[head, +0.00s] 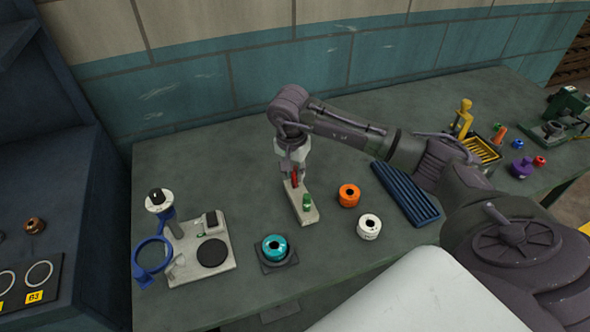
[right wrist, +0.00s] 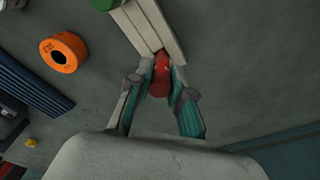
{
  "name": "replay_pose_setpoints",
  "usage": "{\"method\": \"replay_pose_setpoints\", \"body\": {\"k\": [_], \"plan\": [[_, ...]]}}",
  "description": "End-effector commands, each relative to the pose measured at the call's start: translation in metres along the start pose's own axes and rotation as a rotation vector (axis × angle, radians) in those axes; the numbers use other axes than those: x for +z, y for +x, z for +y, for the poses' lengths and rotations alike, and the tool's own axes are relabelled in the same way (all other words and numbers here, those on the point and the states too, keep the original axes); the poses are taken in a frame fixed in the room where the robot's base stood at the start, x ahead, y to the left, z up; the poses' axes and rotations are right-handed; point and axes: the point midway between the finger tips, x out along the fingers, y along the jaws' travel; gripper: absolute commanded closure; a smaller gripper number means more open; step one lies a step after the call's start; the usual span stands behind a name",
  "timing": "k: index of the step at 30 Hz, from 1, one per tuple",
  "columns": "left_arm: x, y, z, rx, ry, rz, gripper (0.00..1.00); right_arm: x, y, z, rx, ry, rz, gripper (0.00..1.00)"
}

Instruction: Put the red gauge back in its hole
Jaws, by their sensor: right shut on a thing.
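The red gauge (right wrist: 160,76) is between the fingers of my right gripper (right wrist: 160,84), at the near end of a pale block in the right wrist view. In the head view my right gripper (head: 293,174) points down over the far end of the pale block (head: 303,207), with the red gauge (head: 295,178) showing at its fingertips. A green gauge (head: 306,200) stands upright in the block's nearer part. The pale block also shows in the right wrist view (right wrist: 143,24). Whether the gauge's lower end is inside a hole is hidden. My left gripper is not in view.
An orange ring (head: 349,195) and a white ring (head: 369,227) lie right of the block. A teal drum (head: 275,248) sits on a dark base in front. A blue ridged tray (head: 404,194) is further right. A pale stand (head: 207,250) is at the left.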

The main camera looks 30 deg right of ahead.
Motion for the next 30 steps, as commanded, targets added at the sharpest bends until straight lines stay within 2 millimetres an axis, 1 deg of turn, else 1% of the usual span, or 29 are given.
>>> {"method": "replay_pose_setpoints", "body": {"k": [4, 14, 21, 30], "plan": [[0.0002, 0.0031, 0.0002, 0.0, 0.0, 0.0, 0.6, 0.0001, 0.0026, -0.0002, -0.001, 0.0, 0.001, 1.0], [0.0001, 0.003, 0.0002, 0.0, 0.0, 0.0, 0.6, 0.0, 0.0023, -0.0002, -0.001, 0.0, 0.001, 1.0], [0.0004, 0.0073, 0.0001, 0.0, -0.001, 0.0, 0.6, -0.0001, 0.0029, -0.0003, -0.001, 0.0, 0.001, 1.0], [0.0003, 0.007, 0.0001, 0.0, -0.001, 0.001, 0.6, 0.0002, 0.0026, -0.0001, -0.001, 0.0, 0.0, 1.0]]}}
